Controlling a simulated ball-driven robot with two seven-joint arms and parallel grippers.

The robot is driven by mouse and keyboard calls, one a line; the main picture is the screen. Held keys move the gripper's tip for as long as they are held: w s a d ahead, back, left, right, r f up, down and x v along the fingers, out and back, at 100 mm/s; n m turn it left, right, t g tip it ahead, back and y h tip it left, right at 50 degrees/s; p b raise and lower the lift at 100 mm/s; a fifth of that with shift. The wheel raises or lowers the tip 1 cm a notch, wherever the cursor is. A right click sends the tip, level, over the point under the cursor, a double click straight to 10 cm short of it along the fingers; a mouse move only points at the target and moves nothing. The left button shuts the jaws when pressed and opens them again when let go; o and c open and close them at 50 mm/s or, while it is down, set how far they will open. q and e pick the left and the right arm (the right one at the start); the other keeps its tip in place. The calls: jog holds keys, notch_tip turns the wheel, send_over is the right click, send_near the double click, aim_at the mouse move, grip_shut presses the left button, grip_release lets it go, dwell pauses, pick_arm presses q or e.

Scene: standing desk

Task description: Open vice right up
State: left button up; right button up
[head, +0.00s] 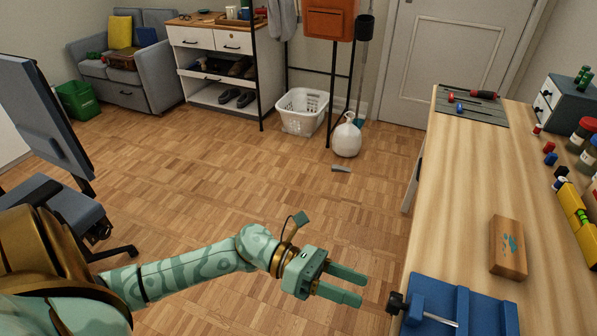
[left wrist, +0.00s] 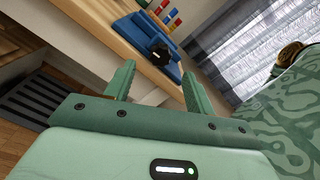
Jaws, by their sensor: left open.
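A blue vice (head: 478,314) sits at the near left edge of the wooden desk, cut off by the bottom of the head view. A metal bar runs across its left part, and a black knob (head: 395,303) sticks out past the desk edge. My left gripper (head: 361,286) is open and empty, to the left of the knob and apart from it, over the floor. In the left wrist view the vice (left wrist: 142,30) and its black knob (left wrist: 160,57) lie beyond the open fingers (left wrist: 158,82). How far the vice jaws are apart is unclear. My right gripper is not in view.
The desk (head: 455,200) has a wooden block (head: 508,248) behind the vice. A yellow level (head: 578,220) and jars (head: 583,133) stand at the right. A mat with screwdrivers (head: 470,105) lies at the far end.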

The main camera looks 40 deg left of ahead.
pick_arm(q)
jog(key=v, duration=1)
jog(key=shift+p, duration=0.35)
